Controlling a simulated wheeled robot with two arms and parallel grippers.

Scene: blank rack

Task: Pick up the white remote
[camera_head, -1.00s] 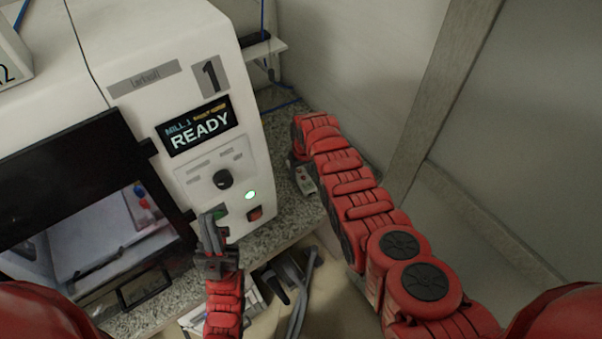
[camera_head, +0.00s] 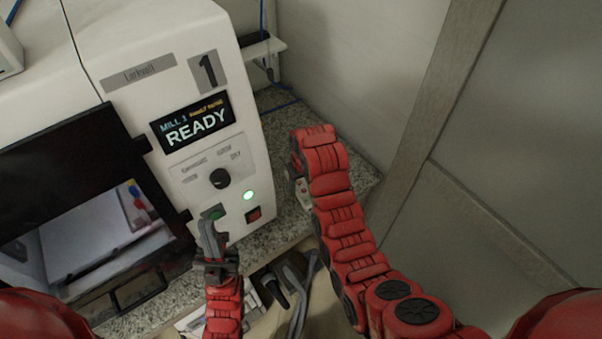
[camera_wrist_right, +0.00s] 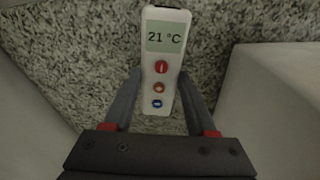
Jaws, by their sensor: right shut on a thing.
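The white remote (camera_wrist_right: 165,45) shows in the right wrist view, with a "21 °C" screen and red, orange and blue buttons. My right gripper (camera_wrist_right: 159,85) is shut on its lower part, one finger on each side, above the speckled counter. In the head view only a small pale part of the remote (camera_head: 302,190) shows beside my right arm, and the right gripper is mostly hidden by that arm. My left gripper (camera_head: 211,232) is in front of the machine's panel, near its green button; I cannot tell whether its fingers are apart.
The white milling machine (camera_head: 150,28) with a "READY" screen stands at the left. The granite counter (camera_head: 283,228) runs along its right side. A wall (camera_head: 350,60) and a grey panel (camera_head: 520,120) close off the back and right. A small shelf (camera_head: 262,47) is behind the machine.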

